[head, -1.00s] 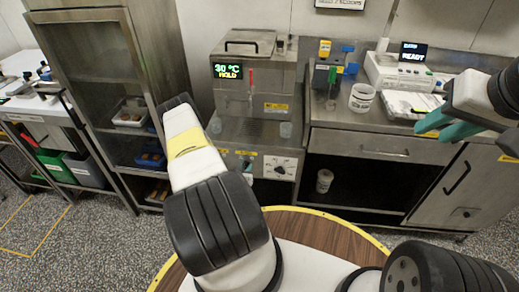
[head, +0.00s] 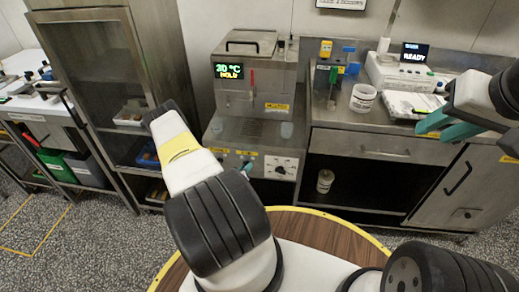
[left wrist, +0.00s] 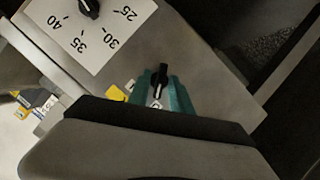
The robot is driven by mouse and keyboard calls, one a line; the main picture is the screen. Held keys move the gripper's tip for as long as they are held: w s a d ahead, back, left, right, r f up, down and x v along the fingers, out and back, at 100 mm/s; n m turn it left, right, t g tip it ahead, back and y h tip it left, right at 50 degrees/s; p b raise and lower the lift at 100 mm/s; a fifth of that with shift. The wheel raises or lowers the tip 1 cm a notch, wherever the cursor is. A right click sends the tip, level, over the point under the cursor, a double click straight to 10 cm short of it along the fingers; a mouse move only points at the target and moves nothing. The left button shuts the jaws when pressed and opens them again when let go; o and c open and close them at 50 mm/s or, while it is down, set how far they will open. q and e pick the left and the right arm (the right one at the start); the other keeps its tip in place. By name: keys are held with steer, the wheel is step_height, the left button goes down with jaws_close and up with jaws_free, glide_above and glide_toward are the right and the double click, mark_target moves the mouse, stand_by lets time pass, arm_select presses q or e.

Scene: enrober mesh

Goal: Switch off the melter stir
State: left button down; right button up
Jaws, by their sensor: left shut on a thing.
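The melter (head: 262,72) is a steel box on the counter, with a lit display (head: 228,64) that reads HOLD under a temperature. Its front panel carries a white temperature dial (head: 281,168), which also shows at the top left of the left wrist view (left wrist: 97,32). In that view my left gripper (left wrist: 161,90) has its teal fingers shut on a small black knob (left wrist: 160,72) on the panel. The fingers hide the knob's sides and part of its marks. My right gripper (head: 450,127) is open and empty at the right.
A white device (head: 400,70) showing READY and a white tub (head: 362,98) stand on the counter at the right. A steel cabinet (head: 110,60) with shelves stands at the left.

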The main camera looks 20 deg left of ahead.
arm_select(q)
steer(key=c, duration=1.5)
jaws_free()
steer(key=shift+s, duration=0.1)
steer(key=v, duration=0.7)
steer(key=shift+s+r, duration=0.1)
steer(key=shift+s, duration=0.2)
